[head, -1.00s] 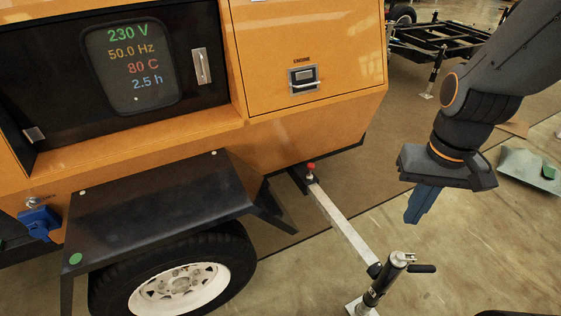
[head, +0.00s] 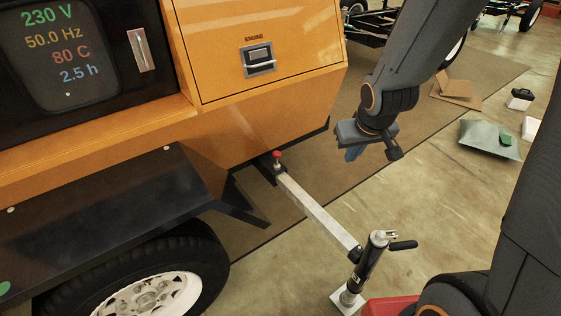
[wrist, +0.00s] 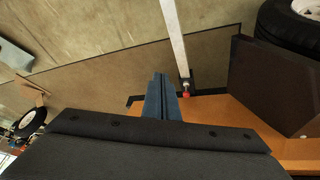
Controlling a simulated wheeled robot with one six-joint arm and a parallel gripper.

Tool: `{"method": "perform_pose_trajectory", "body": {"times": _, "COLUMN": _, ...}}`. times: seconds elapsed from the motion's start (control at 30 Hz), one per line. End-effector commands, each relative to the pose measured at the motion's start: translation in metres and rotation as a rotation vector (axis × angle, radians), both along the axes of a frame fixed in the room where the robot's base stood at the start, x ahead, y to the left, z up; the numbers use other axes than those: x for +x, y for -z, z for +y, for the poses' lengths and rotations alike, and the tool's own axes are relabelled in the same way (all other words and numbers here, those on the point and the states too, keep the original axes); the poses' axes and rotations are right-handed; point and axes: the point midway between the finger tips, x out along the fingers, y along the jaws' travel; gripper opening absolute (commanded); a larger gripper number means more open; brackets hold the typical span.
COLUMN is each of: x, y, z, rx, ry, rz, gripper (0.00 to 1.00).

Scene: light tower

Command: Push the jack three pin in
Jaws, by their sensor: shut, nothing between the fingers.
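The jack's red-topped pin (head: 277,155) stands up at the inner end of the pale outrigger bar (head: 315,209), by the lower edge of the orange housing. The black jack (head: 369,263) stands at the bar's outer end and carries a 3 mark. My gripper (head: 352,154) is shut and empty, up and to the right of the pin and apart from it. In the wrist view the blue fingers (wrist: 161,97) are together, and the red pin (wrist: 186,93) shows just right of them. How far the pin stands out is too small to tell.
The orange housing (head: 225,130) and black fender (head: 110,195) with the wheel (head: 160,290) fill the left. A grey-green bag (head: 490,138) and cardboard (head: 455,92) lie on the floor at right.

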Motion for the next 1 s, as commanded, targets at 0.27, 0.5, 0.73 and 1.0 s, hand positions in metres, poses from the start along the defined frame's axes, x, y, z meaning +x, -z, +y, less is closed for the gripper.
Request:
{"method": "perform_pose_trajectory", "body": {"times": 0.27, "x": 0.132, "y": 0.100, "z": 0.036, "rx": 0.076, "ry": -0.190, "rz": -0.354, "gripper": 0.00}}
{"method": "perform_pose_trajectory", "body": {"times": 0.5, "x": 0.198, "y": 0.158, "z": 0.085, "rx": 0.229, "ry": -0.349, "rz": -0.628, "gripper": 0.00}}
{"method": "perform_pose_trajectory", "body": {"times": 0.73, "x": 0.217, "y": 0.181, "z": 0.116, "rx": 0.357, "ry": -0.434, "rz": -0.785, "gripper": 0.00}}
{"method": "perform_pose_trajectory", "body": {"times": 1.0, "x": 0.218, "y": 0.181, "z": 0.123, "rx": 0.394, "ry": -0.454, "rz": -0.825, "gripper": 0.00}}
